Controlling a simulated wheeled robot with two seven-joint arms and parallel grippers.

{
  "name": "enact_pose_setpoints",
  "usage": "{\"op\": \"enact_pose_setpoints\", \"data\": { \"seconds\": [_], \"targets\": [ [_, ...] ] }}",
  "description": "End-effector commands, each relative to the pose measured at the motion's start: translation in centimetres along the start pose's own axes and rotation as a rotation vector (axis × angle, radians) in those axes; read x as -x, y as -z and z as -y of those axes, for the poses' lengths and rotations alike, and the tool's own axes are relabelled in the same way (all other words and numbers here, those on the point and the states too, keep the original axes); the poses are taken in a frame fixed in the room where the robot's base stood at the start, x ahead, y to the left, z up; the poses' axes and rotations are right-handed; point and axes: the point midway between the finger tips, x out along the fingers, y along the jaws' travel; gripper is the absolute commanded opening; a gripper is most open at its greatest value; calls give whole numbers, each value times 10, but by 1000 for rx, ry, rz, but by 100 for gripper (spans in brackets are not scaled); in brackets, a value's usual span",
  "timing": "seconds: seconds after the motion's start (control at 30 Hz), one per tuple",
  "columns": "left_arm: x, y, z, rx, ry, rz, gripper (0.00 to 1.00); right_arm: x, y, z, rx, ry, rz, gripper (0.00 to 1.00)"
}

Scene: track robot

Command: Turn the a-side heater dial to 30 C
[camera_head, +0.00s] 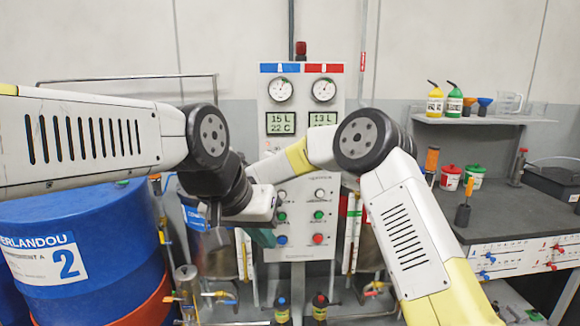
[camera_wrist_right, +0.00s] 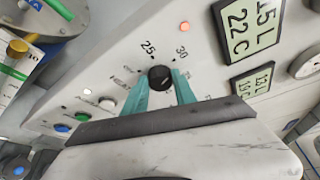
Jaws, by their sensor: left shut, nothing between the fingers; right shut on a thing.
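The heater dial (camera_wrist_right: 160,77) is a small black knob in the right wrist view, with 25 and 30 printed above it on the panel. My right gripper (camera_wrist_right: 162,84) has its teal fingers on either side of the dial and is shut on it. The dial's pointer is too small to read surely. The display (camera_wrist_right: 248,28) beside it reads 15 L, 22 C; in the head view the same display (camera_head: 281,123) sits under the blue strip. My left gripper (camera_head: 262,238) is shut and empty in front of the panel.
The control panel (camera_head: 325,248) carries gauges, coloured buttons and a second display (camera_head: 322,119). An orange lamp (camera_wrist_right: 184,26) shows near the dial. A blue drum (camera_head: 90,245) stands at left. Bottles (camera_head: 282,308) stand below the panel. A bench (camera_head: 490,215) is at right.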

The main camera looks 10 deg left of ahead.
Motion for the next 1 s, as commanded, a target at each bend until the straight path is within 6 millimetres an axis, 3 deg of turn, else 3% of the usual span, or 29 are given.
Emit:
{"op": "enact_pose_setpoints", "data": {
  "seconds": [0.3, 0.87, 0.9, 1.0],
  "targets": [
    [0, 0, 0, 0, 0, 0, 0, -1, 1, 1, -121, -52, -2, 0],
    [0, 0, 0, 0, 0, 0, 0, -1, 2, 0, -148, -64, -2, 0],
    [0, 0, 0, 0, 0, 0, 0, -1, 2, 0, -148, -64, -2, 36],
    [0, 0, 0, 0, 0, 0, 0, 0, 1, 1, -148, -63, -2, 54]
  ]
}}
